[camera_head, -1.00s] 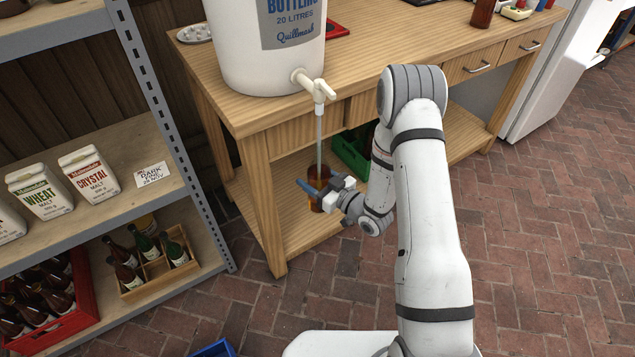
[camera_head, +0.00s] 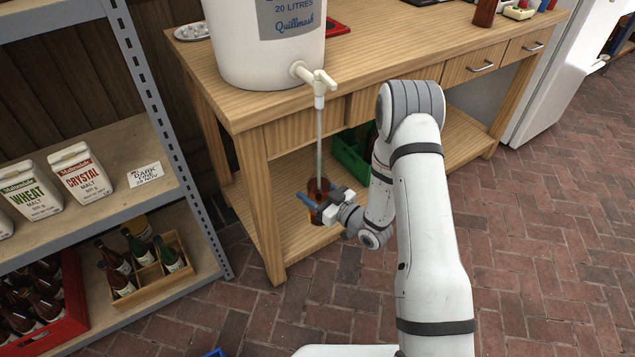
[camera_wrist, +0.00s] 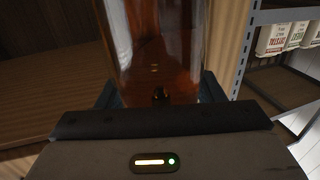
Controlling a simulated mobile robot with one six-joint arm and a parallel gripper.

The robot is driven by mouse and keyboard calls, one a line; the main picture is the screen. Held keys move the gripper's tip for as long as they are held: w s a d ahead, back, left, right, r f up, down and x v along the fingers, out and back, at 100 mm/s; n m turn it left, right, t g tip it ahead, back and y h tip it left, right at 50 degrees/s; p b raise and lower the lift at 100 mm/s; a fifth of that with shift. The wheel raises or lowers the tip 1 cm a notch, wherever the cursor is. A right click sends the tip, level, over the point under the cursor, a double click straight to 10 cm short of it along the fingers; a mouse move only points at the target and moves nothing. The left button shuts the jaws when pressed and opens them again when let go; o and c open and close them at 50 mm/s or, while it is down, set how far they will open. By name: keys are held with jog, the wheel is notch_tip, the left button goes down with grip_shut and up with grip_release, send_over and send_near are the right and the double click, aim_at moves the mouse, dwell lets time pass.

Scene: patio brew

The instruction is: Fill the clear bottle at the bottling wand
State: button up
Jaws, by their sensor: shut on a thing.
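The bottle (camera_head: 317,187) stands upright in my gripper (camera_head: 322,205) under the bottling wand (camera_head: 319,140). It looks amber-brown in the head view. In the wrist view the bottle (camera_wrist: 155,45) fills the space between the jaws, with amber showing through its glass. My gripper is shut around its body. The wand hangs from the white tap (camera_head: 316,80) of the white bottling bucket (camera_head: 250,60), and its lower end goes into the bottle's top. The wand's tip and the exact liquid level cannot be made out.
The wooden bench (camera_head: 300,112) carries the bucket; its leg (camera_head: 262,215) stands left of the bottle. A green crate (camera_head: 352,158) sits on the lower shelf behind. A metal shelf unit (camera_head: 165,130) with malt bags and bottles stands left. Brick floor (camera_head: 540,240) is open at right.

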notch_tip(320, 180, down, 18)
jog(key=b, duration=1.5)
dwell(1.1)
jog(key=shift+s+d, duration=0.1)
jog(key=s+d+b, duration=0.3)
jog(key=s+d, duration=0.5)
jog(key=s, duration=0.5)
jog(key=shift+d, duration=0.4)
dwell(1.3)
